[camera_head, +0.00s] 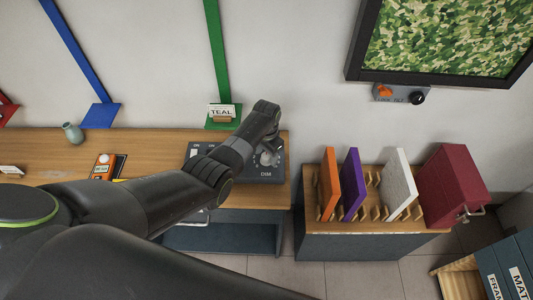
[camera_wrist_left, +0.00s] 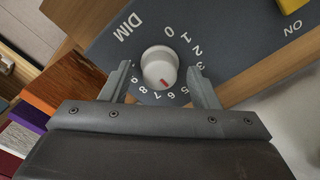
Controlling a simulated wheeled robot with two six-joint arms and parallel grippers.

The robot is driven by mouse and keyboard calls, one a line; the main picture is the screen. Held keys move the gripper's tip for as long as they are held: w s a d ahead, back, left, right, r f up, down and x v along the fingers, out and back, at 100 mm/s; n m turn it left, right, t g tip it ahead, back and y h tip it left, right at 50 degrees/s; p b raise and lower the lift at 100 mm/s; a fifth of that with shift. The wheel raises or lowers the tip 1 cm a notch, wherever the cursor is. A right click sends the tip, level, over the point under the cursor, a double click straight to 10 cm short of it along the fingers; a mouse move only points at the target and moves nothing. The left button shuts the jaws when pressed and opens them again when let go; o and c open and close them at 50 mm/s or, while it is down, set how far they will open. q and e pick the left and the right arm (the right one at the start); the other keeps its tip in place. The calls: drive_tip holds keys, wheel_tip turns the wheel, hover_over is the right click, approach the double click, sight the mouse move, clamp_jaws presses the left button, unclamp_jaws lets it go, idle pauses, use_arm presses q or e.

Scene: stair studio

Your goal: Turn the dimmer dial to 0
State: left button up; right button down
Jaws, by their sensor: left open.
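The dimmer dial (camera_wrist_left: 160,62) is a round white knob on a dark grey panel (camera_wrist_left: 240,50) marked DIM, with numbers around it. Its red mark points between 6 and 7, nearer 6. In the head view the dial (camera_head: 268,158) shows partly behind my arm, on the panel (camera_head: 264,176) at the right end of the wooden table. My left gripper (camera_wrist_left: 162,72) is open, with one finger on each side of the knob and a small gap visible at both sides. In the head view its fingers are mostly hidden. My right gripper is out of view.
A low cabinet (camera_head: 340,245) right of the table holds orange, purple and white boards and a maroon box (camera_head: 455,185). A yellow switch (camera_wrist_left: 290,5) sits on the panel. A vase (camera_head: 73,132) and an orange device (camera_head: 103,167) stand further left.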

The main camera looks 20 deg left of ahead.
use_arm(q)
drive_tip(key=c, duration=1)
drive_tip(key=shift+o, duration=0.2)
